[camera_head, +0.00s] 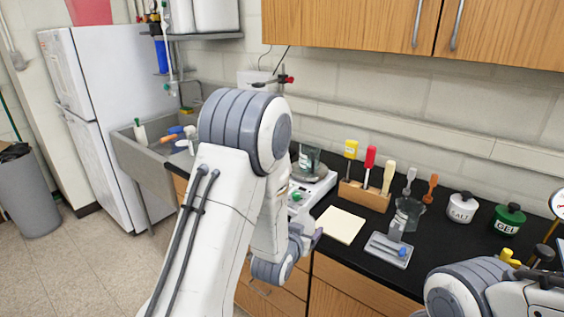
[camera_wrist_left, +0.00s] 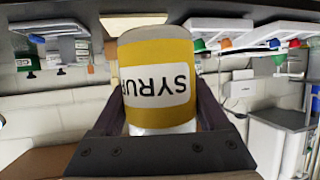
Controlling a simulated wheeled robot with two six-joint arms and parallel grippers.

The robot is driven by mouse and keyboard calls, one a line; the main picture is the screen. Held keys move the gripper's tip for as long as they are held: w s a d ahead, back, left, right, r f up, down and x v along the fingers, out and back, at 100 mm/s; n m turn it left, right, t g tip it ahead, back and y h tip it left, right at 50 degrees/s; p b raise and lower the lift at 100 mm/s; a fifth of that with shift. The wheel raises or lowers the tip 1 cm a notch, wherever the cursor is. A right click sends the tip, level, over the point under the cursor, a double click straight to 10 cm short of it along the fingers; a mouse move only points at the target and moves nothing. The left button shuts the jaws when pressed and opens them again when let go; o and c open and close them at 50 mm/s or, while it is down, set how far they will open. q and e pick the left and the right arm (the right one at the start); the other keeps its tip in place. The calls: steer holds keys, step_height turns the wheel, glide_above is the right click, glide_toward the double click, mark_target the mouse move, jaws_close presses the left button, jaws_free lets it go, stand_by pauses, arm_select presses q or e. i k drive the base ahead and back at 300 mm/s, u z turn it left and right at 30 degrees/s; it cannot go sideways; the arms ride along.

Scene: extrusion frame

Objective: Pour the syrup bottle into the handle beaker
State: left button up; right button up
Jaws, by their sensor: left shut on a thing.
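The syrup bottle (camera_wrist_left: 158,50) fills the middle of the left wrist view. It has a yellow body and a white label whose letters appear upside down. My left gripper (camera_wrist_left: 158,100) is shut on it, with a dark finger on each side. In the head view my left gripper (camera_head: 308,240) is mostly hidden behind its own arm, and the bottle cannot be made out. A clear glass beaker (camera_head: 410,209) stands on the black counter behind a small tray. Another glass vessel (camera_head: 308,157) stands on a white device. I cannot tell which is the handle beaker. My right gripper is out of view.
A wooden block (camera_head: 364,195) holds several coloured-handled tools. A pale yellow pad (camera_head: 340,225) and a grey tray (camera_head: 388,251) lie in front. A white jar (camera_head: 461,208) and a green jar (camera_head: 508,219) stand right. The white device (camera_head: 318,188) is close beside my left arm.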

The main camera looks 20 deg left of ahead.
mark_target(309, 153)
steer(key=k, duration=0.55)
steer(key=u, duration=1.05)
steer(key=i, duration=1.5)
steer(key=z, duration=0.85)
